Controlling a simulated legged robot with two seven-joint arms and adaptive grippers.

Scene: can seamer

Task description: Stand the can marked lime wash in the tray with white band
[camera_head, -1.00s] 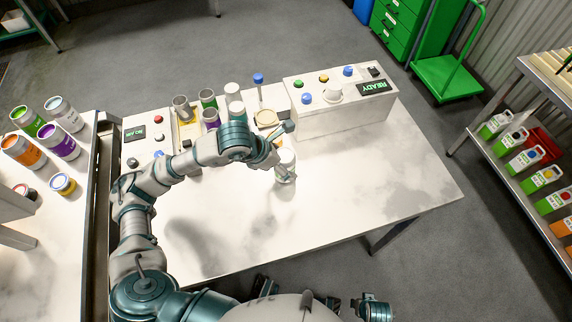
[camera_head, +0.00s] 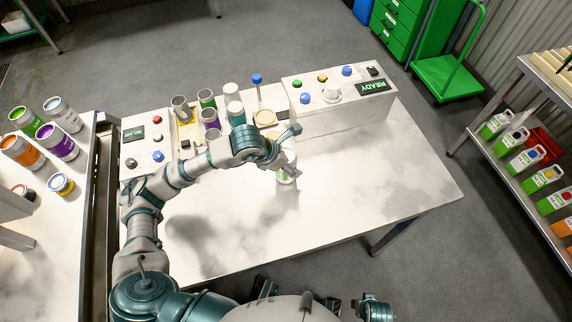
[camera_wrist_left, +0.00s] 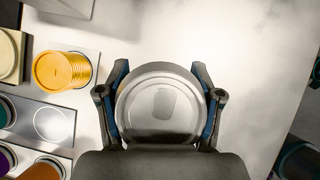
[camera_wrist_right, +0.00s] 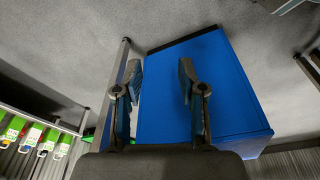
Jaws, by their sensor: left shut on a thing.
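My left gripper (camera_head: 284,158) is shut on a can (camera_head: 286,174) with a pale body and a little green low down, over the middle of the worktable (camera_head: 380,200). In the left wrist view the can's round silver lid (camera_wrist_left: 162,104) sits between the two fingers. The arm hides much of the can, and its label cannot be read. Whether its base touches the table is unclear. My right gripper (camera_wrist_right: 157,95) is open and empty, facing a blue cabinet (camera_wrist_right: 200,90). I cannot make out a tray with a white band.
Several cans, one of them purple (camera_head: 211,118), stand at the worktable's back. A control box reading READY (camera_head: 374,87) is behind right. More cans, including an orange one (camera_head: 22,151), stand on the left table.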

